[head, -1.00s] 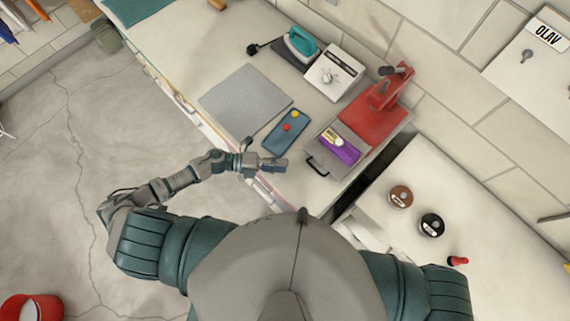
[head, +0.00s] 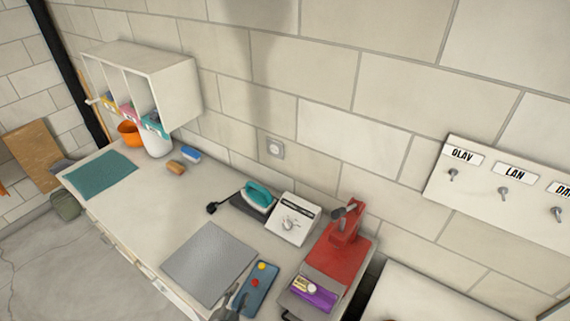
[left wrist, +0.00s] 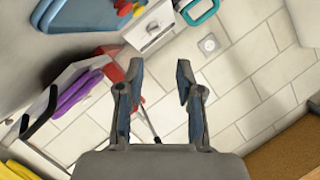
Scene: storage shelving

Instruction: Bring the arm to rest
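My left gripper (head: 228,304) shows only in part at the bottom edge of the head view, by the front edge of the bench, left of a blue tray. In the left wrist view the left gripper (left wrist: 160,68) is open, its two fingers apart with nothing between them. The rest of the left arm is out of the head view. My right gripper is not in view.
The bench (head: 150,215) holds a grey mat (head: 210,262), the blue tray (head: 258,290), a purple item (head: 314,295), a red press (head: 341,252), a white device (head: 293,218) and a teal iron (head: 259,196). A white shelf unit (head: 165,75) hangs on the wall.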

